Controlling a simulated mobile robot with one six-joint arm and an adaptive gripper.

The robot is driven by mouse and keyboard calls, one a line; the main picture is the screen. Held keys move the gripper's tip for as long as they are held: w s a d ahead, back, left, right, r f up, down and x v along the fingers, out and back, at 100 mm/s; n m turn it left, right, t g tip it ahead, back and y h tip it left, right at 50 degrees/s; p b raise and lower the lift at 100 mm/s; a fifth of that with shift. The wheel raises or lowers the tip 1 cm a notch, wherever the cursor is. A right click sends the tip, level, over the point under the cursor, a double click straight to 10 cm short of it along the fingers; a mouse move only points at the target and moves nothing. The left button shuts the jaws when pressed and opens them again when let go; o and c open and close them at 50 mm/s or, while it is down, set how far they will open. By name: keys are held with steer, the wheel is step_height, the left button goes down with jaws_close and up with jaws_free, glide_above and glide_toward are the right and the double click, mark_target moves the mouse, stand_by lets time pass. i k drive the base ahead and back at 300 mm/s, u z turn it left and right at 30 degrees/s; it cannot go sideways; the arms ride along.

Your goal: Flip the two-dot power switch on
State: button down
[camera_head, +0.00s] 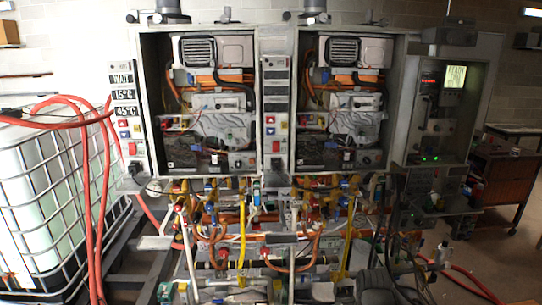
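Two open heater cabinets stand side by side, a left one (208,146) and a right one (346,152). A narrow control strip (125,75) with white-on-black labels, small buttons and a red switch (132,149) runs down the left cabinet's left side. A second strip (275,88) between the cabinets also has small buttons and a red switch (275,146). Dot marks are too small to read, so I cannot tell which switch has two dots, or whether either is on. I cannot make out my gripper.
A grey control box (440,120) with a lit green screen (455,76) stands at right. A caged white tank (50,200) and red hoses (85,150) are at left. Dense pipes and valves (245,235) fill the space below the cabinets. A brown cart (505,175) stands far right.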

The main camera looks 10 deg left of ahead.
mark_target(276, 145)
steer(key=z, duration=0.05)
steer(key=k, duration=1.3)
steer(key=u, duration=0.45)
steer(key=i, duration=1.35)
steer(key=z, duration=0.05)
